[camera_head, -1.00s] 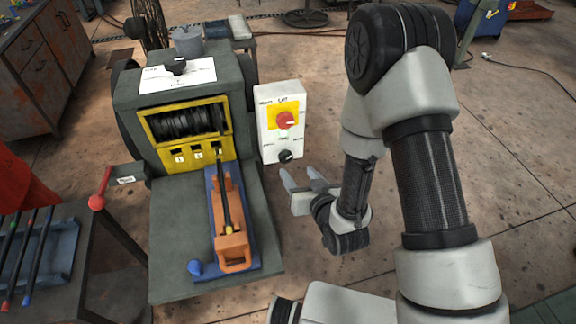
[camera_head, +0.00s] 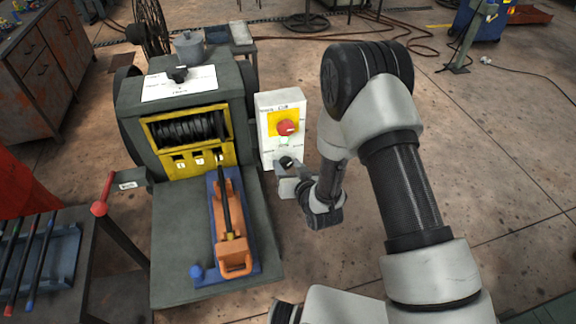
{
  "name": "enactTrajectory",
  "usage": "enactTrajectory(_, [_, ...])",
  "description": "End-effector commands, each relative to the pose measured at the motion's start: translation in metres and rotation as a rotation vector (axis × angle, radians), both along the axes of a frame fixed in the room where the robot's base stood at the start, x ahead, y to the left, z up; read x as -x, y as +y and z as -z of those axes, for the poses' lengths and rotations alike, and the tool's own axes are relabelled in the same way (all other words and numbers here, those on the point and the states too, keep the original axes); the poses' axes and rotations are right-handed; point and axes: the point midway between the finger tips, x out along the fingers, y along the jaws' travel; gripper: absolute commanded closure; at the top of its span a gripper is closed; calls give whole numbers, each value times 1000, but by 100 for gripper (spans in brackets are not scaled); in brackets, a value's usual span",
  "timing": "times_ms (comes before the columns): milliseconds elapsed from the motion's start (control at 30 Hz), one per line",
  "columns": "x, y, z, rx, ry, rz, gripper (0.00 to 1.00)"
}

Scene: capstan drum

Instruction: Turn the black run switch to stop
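The black run switch (camera_head: 287,162) is a small round knob low on the white control box (camera_head: 268,150), below a red knob (camera_head: 287,127) on a yellow plate. My gripper (camera_head: 288,172) is right at the black switch, its fingers pointing at the box face. The fingers partly cover the switch and the lettering around it. I cannot tell whether the fingers touch or grip the knob, nor which way the knob points.
The capstan machine (camera_head: 190,90) with its drum stands left of the box. An orange clamp-like tool (camera_head: 231,225) lies on a blue base on its bed. A red-knobbed lever (camera_head: 99,209) sticks out at left.

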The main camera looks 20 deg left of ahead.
Motion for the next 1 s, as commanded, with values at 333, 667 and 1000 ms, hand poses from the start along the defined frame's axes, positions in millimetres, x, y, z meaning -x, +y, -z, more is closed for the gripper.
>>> enactTrajectory(333, [0, 0, 0, 5, -4, 0, 89])
enactTrajectory(667, [1, 2, 3, 114, -73, -3, 89])
enactTrajectory(1000, [2, 5, 5, 362, -228, -3, 89])
